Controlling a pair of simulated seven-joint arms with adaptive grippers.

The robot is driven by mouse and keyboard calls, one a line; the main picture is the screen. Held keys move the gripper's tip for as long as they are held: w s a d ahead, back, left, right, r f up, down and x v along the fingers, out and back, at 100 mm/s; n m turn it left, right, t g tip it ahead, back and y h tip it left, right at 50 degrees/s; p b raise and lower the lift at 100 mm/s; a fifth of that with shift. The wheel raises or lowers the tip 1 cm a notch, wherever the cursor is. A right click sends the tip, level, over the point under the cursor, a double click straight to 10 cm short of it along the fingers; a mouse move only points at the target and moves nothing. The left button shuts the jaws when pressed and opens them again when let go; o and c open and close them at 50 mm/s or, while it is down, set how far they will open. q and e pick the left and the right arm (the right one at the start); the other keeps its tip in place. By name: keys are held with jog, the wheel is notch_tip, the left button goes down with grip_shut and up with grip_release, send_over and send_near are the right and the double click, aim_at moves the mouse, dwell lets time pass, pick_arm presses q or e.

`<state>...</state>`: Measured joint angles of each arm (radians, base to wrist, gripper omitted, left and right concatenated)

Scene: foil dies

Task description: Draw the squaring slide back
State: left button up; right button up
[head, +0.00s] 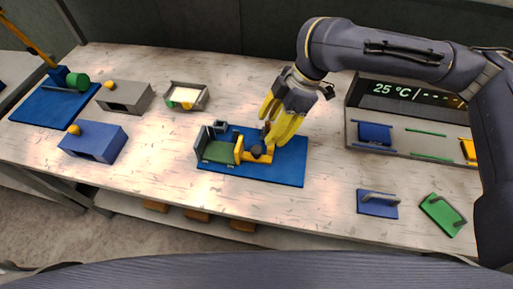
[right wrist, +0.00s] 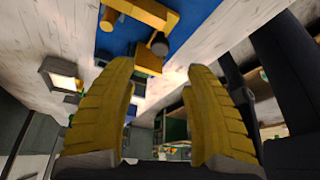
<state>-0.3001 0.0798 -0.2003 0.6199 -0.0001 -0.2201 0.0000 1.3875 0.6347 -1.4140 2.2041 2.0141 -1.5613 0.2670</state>
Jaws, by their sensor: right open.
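The squaring fixture has a blue base plate (head: 287,168) in the middle of the table, with a green bed (head: 217,152) and grey upright parts at its left. The yellow squaring slide (head: 261,157) sits on the plate just right of the green bed and carries a dark round knob. The slide (right wrist: 152,14) and knob (right wrist: 159,44) also show at the top of the right wrist view. My right gripper (head: 273,139) points down over the slide, its yellow fingers apart. In the right wrist view no object is between its fingers (right wrist: 160,75). My left gripper is out of view.
A grey box (head: 125,98), a blue box (head: 93,141) and a small open tray (head: 187,96) stand left. A blue press base (head: 45,108) is far left. A display rack (head: 415,125) stands right, with blue (head: 377,206) and green (head: 443,216) handled plates before it.

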aim_at(257, 149)
jog(key=x, duration=1)
jog(key=shift+o, duration=0.2)
grip_shut()
dwell(0.6)
